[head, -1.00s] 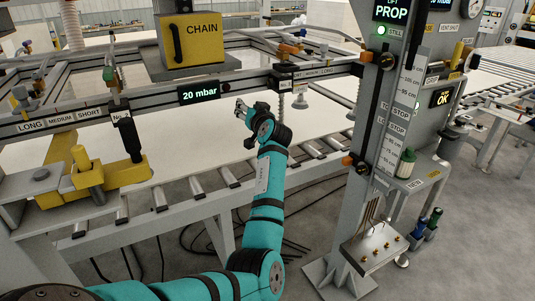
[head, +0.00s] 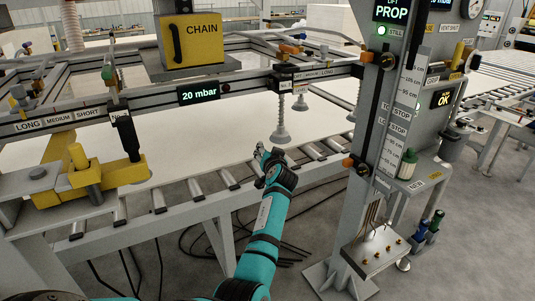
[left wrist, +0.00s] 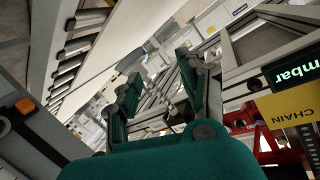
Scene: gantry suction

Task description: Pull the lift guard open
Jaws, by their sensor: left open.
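No part labelled as a lift guard can be made out with certainty. The grey lift post (head: 375,150) stands right of centre in the head view, with a green-lit LIFT PROP display (head: 391,10) at its top and an orange-tipped black knob (head: 356,163) on its left side. My left gripper (head: 266,158) is open and empty, in front of the roller conveyor and left of the post, apart from it. Its two teal fingers stand spread in the left wrist view (left wrist: 157,78), with nothing between them. My right gripper is not in view.
A beam with a 20 mbar display (head: 199,93) and a yellow CHAIN box (head: 192,40) crosses above a pale sheet. A suction cup (head: 281,137) hangs just above my gripper. Yellow clamp parts (head: 115,170) are at left. Cables lie on the floor below.

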